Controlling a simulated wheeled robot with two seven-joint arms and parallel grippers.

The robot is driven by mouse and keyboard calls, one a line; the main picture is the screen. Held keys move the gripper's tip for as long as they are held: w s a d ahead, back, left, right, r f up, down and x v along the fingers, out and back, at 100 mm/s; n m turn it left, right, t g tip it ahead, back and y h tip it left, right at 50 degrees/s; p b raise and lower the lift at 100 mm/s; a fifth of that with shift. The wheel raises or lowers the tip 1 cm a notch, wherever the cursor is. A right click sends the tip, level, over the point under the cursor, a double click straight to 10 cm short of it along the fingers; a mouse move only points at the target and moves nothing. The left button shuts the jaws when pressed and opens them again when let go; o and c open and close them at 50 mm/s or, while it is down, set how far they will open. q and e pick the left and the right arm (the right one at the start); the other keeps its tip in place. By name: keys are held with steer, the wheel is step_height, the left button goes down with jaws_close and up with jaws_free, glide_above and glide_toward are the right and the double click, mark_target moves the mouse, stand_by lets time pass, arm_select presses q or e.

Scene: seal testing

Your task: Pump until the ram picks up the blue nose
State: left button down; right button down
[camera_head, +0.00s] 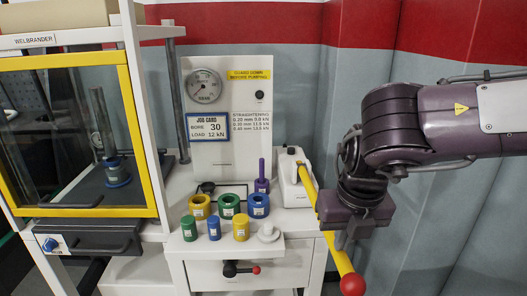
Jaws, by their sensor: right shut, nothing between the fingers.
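The pump (294,180) is a white block with a yellow lever (308,184) that slopes down to the right and ends in a red knob (352,284). My right gripper (343,238) is shut and empty at the lever's lower part, overlapping it in view; I cannot tell whether they touch. Behind the yellow-framed guard (131,120) of the press, a blue piece with a pale label (117,172) sits on the dark bed. A metal rod (103,122) stands above it; the ram's contact with it is unclear. A small blue plug (214,229) stands on the shelf. My left gripper is not in view.
A gauge (204,86) and job card (208,127), reading bore 30 and load 12 kN, are on the white panel. Yellow, green and blue rings (229,206) and several plugs stand left of the lever. A red-tipped black handle (240,269) is on the drawer below.

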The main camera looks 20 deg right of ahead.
mark_target(340, 259)
steer(key=shift+s+f+b, duration=0.1)
steer(key=shift+f+b, duration=1.95)
steer(key=shift+f, duration=0.45)
steer(key=r+p, duration=0.7)
steer(key=r, duration=0.2)
steer(key=shift+w+r, duration=0.2)
steer(key=s+r+p, duration=0.4)
steer(key=r+p, duration=0.1)
steer(key=r, duration=0.1)
steer(key=shift+a+r+p, duration=0.35)
steer(key=shift+a+r, duration=0.05)
steer(key=shift+a, duration=0.05)
steer(key=shift+w, duration=0.15)
